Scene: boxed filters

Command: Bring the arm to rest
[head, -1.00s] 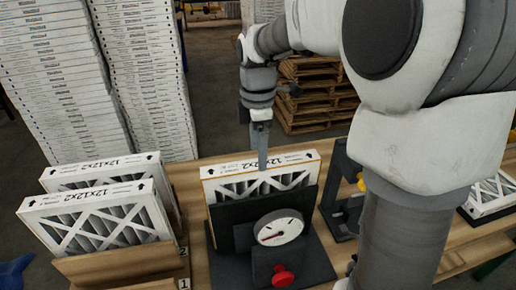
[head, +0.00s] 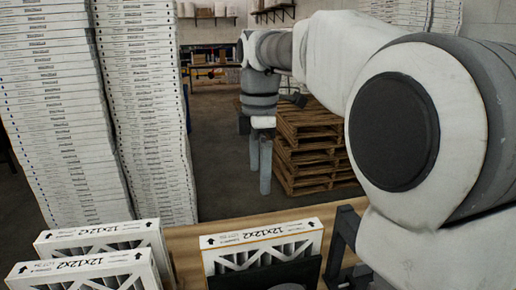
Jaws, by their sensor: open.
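My gripper (head: 260,165) hangs from my arm in the middle of the view, fingers pointing down. Its two grey fingers are apart with nothing between them. It appears above and behind the boxed filter (head: 262,240) marked 12x12x2, clear of it. That filter stands upright in a dark fixture (head: 308,272) on the wooden table (head: 187,250). The lower part of the fixture is cut off by the bottom edge of the view. My arm reaches in from the right.
Two more 12x12x2 filters, a rear one (head: 98,234) and a front one (head: 80,270), stand at the lower left. Tall stacks of filter boxes (head: 65,115) rise behind them. Wooden pallets (head: 312,150) are piled beyond the table. A dark stand (head: 345,235) is right of the fixture.

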